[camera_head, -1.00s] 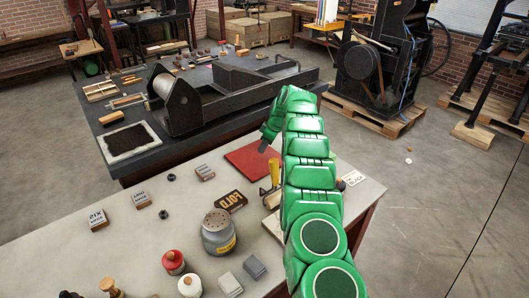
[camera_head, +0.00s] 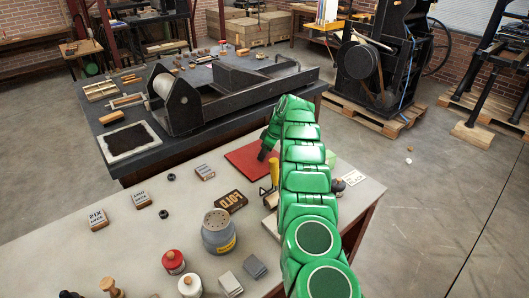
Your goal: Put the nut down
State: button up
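My gripper (camera_head: 262,156) is at the end of my green arm and points down at the red mat (camera_head: 243,164) on the near table. Its dark fingertips are small and low, at or just above the mat's right part. I cannot tell whether they are open or shut, or whether a nut is between them. Two small dark ring-like pieces that look like nuts lie on the table to the left: one dark nut (camera_head: 171,177) near the back edge and another dark nut (camera_head: 163,214) closer to the front.
Small labelled blocks (camera_head: 97,219), a dark "GOLD" block (camera_head: 231,200), a grey shaker tin (camera_head: 218,233), red (camera_head: 173,262) and white jars (camera_head: 190,286) and grey blocks (camera_head: 230,284) stand on the table. A yellow-handled tool (camera_head: 274,172) is just right of my gripper. My arm hides part of the right side.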

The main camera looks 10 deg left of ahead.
jog(key=shift+r, duration=0.1)
jog(key=v, duration=1.2)
jog(key=shift+r, duration=0.15)
jog(key=s+d+r+m+g, duration=0.1)
jog(key=s+d+r+m, duration=0.15)
jog(key=s+r, duration=0.55)
jog(key=s+d+r+m+h, duration=0.1)
jog(key=s+d+r+m, duration=0.2)
jog(key=s, duration=0.9)
jog(key=s+d+r+m+g, duration=0.1)
jog(key=s+d+r, duration=0.1)
jog(key=s+r, duration=0.65)
jog(key=s+d+f+m+h, duration=0.1)
jog(key=s+d, duration=0.3)
jog(key=s, duration=0.9)
jog(key=s+d+f+m+h, duration=0.1)
jog(key=s+d+f+m, duration=0.2)
jog(key=s, duration=1)
jog(key=s+d+f+m+g+h, duration=0.1)
jog(key=s+d+m, duration=0.3)
jog(key=s, duration=0.9)
jog(key=shift+d+f, duration=0.4)
jog(key=shift+d, duration=0.5)
